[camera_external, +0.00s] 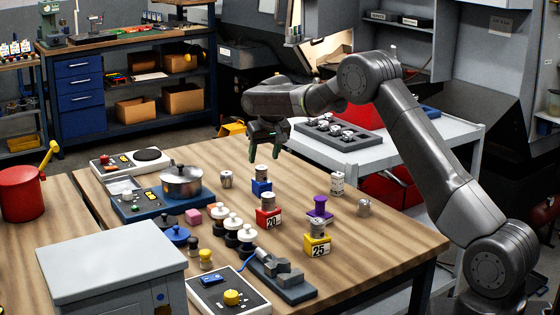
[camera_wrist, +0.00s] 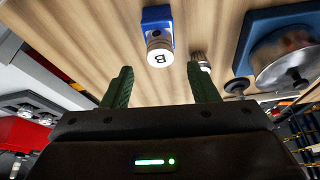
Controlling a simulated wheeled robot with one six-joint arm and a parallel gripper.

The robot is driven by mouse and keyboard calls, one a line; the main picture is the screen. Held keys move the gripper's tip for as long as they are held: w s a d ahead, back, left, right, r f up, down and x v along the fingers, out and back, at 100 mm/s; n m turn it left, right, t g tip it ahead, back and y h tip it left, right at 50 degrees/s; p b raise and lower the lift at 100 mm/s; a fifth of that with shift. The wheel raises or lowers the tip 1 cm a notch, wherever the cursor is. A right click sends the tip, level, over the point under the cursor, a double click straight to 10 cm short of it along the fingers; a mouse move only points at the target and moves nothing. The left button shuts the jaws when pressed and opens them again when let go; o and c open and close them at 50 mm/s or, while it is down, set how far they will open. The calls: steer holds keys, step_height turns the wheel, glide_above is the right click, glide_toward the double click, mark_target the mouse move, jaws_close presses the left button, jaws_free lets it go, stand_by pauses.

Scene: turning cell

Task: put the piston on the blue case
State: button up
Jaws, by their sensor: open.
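The blue case (camera_external: 261,187) stands on the wooden table with a metal cylinder (camera_external: 262,172) on top. In the wrist view the blue case (camera_wrist: 157,14) is beyond the fingertips, with a white disc (camera_wrist: 160,57) marked B on its near side. Piston-like metal cylinders stand loose on the table: one (camera_external: 226,179) left of the blue case, one (camera_external: 364,208) to the right, and a marked one (camera_external: 337,184). I cannot tell which is the piston. My gripper (camera_external: 266,154) is open and empty, above the table behind the blue case. It also shows in the wrist view (camera_wrist: 161,85).
The red case (camera_external: 268,220) marked 20 and yellow case (camera_external: 317,245) marked 25 each carry a metal cylinder. A purple part (camera_external: 319,208) stands nearby. A pot (camera_external: 182,184) is at left. A grey tray (camera_external: 345,138) lies on the white cart. The table's right part has bare wood.

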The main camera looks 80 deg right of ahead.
steer(key=v, duration=0.6)
steer(key=shift+r+b, duration=0.2)
steer(key=shift+b, duration=0.15)
